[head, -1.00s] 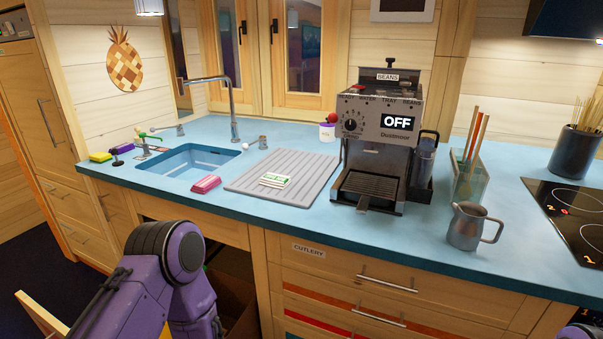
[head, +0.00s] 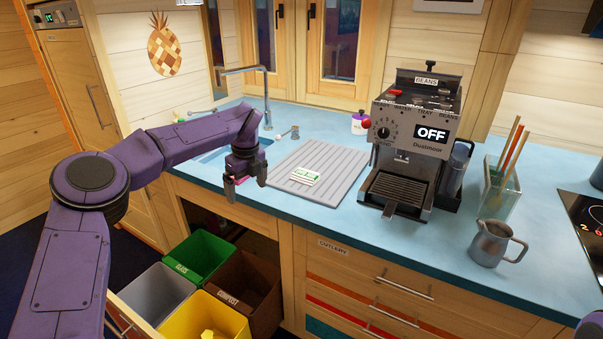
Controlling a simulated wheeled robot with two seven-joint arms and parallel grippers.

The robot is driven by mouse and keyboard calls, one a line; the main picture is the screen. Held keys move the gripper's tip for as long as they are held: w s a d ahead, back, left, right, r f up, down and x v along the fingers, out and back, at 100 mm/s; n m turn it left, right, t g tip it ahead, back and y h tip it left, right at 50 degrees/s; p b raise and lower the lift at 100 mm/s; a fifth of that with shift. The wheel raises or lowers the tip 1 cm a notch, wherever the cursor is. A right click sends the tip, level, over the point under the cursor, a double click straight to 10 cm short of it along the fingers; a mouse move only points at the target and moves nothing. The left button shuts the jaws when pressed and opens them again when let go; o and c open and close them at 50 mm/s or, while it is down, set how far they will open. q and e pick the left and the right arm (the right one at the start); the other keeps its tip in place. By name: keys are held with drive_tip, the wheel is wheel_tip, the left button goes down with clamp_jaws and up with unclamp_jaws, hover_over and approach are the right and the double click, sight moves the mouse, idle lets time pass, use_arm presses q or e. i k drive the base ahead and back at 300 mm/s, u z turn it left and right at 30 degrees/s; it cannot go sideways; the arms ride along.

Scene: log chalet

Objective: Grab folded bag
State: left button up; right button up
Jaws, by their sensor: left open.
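A small flat white-and-green folded item (head: 305,176), which looks like the folded bag, lies on the grey ribbed drying mat (head: 337,158) right of the sink. My left gripper (head: 246,188) points down in front of the sink, to the left of the mat. It is open and apart from the folded item. A pink item (head: 232,181) shows partly behind its fingers, mostly hidden. My right gripper is out of view; only a bit of purple arm shows at the bottom right corner.
A coffee machine (head: 409,150) stands right of the mat, with a metal jug (head: 490,243) beyond. The blue sink (head: 212,158) is partly behind my left arm. Below the counter are a green bin (head: 203,256) and several other bins.

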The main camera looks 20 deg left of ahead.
sight(307, 177)
drive_tip(key=i, duration=0.9)
drive_tip(key=z, duration=0.05)
